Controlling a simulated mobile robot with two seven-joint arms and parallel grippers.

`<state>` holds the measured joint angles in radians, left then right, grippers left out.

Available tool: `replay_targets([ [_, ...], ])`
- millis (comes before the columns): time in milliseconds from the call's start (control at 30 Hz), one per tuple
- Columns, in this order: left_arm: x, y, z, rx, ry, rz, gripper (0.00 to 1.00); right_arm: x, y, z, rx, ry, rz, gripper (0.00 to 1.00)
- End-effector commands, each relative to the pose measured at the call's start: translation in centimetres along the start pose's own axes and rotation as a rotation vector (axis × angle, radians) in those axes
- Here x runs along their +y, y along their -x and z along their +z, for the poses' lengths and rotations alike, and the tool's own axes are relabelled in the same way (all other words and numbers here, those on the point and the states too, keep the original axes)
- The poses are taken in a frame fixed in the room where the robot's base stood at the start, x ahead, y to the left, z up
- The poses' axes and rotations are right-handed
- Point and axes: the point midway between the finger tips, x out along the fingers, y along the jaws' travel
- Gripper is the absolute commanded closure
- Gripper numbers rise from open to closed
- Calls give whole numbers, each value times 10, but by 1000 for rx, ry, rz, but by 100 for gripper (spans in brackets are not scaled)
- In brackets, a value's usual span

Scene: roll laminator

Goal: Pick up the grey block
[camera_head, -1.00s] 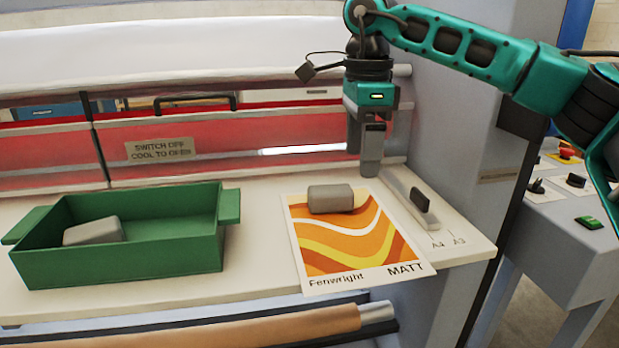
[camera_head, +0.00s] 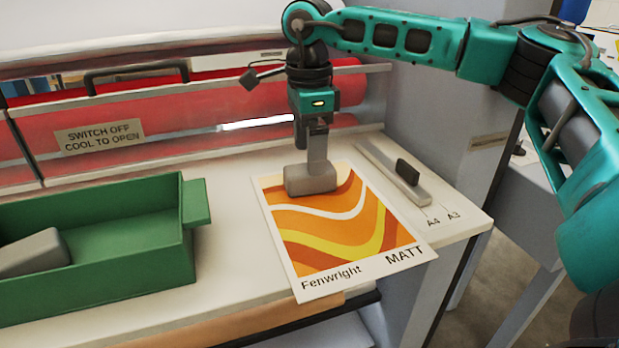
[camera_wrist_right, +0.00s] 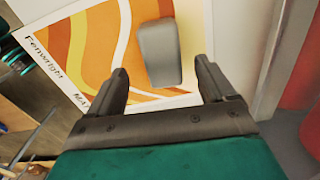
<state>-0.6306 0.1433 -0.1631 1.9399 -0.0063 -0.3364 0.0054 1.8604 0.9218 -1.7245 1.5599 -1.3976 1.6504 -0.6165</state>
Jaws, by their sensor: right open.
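A grey block (camera_head: 311,182) lies on the far part of an orange-patterned sheet (camera_head: 335,225) marked "Fenwright MATT". My right gripper (camera_head: 317,160) is over the block, with its fingers pointing down. In the right wrist view, the block (camera_wrist_right: 160,52) shows ahead of the gap between the spread, empty fingers (camera_wrist_right: 161,75). I cannot tell whether the fingertips touch it. A second grey block (camera_head: 32,252) lies tilted in the green tray (camera_head: 150,268) at left. My left gripper is not in view.
The laminator's red roller and a "SWITCH OFF COOL TO OPEN" sign (camera_head: 98,137) are behind the white shelf. A guide with a dark knob (camera_head: 407,171) lies right of the sheet. Bare shelf (camera_head: 232,240) separates tray and sheet.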

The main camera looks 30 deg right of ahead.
Motion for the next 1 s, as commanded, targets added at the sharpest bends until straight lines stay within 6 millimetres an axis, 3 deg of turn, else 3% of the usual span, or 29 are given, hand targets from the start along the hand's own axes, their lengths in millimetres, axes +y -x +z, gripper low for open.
replay_targets([
  [333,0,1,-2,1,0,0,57,-2,-46,-3,3,-2,2,17],
  [633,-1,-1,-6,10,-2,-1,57,-2,-51,-3,1,-2,0,17],
  [1000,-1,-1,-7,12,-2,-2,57,-2,-51,-3,0,-2,0,52],
])
